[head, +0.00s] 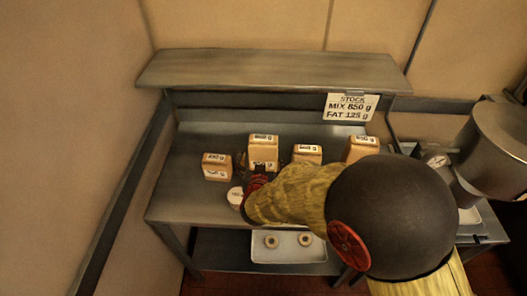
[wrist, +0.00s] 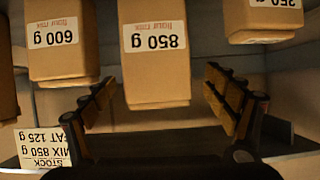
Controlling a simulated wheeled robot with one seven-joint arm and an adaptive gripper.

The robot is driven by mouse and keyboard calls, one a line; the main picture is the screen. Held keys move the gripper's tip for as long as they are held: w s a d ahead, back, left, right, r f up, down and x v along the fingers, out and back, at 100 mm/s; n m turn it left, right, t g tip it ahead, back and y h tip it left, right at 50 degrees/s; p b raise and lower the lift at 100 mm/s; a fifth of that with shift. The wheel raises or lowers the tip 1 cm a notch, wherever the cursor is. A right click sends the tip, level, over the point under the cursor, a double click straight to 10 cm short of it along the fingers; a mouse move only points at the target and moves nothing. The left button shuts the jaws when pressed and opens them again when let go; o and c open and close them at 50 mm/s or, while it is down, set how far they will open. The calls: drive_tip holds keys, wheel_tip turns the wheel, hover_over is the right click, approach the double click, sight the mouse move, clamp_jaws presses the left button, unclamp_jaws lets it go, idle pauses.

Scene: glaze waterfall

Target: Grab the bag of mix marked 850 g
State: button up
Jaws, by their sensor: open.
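The tan block-shaped bag marked 850 g (wrist: 155,70) is in the middle of the wrist view, its label upside down there. In the head view it is the tall bag (head: 263,142) on the worktop, second from the left, its lower part partly hidden by my gripper. My gripper (head: 257,172) is in front of this bag. In the wrist view my gripper (wrist: 160,85) is open, with one finger on each side of the bag in the picture and a visible gap on both sides. Nothing is held.
A 600 g bag (wrist: 60,40) and a 250 g bag (wrist: 262,18) flank it. Another bag (head: 362,149) stands right. A stock sign (head: 350,107) hangs under the upper shelf (head: 270,68). A tray (head: 268,255) sits below.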

drive_tip(key=shift+o, duration=0.6)
drive_tip(key=shift+s+f+h, duration=0.1)
drive_tip(key=shift+f+h, duration=0.2)
drive_tip(key=shift+o, duration=0.6)
drive_tip(key=shift+d+f, duration=0.1)
drive_tip(key=shift+f, duration=0.05)
drive_tip(key=x, duration=0.2)
drive_tip(key=b+x, duration=0.1)
drive_tip(key=x, duration=0.4)
drive_tip(key=shift+w, duration=0.45)
drive_tip(key=shift+c, duration=0.6)
drive_tip(key=c, duration=1.9)
drive_tip(key=shift+r+t, duration=0.25)
drive_tip(key=shift+t, duration=0.05)
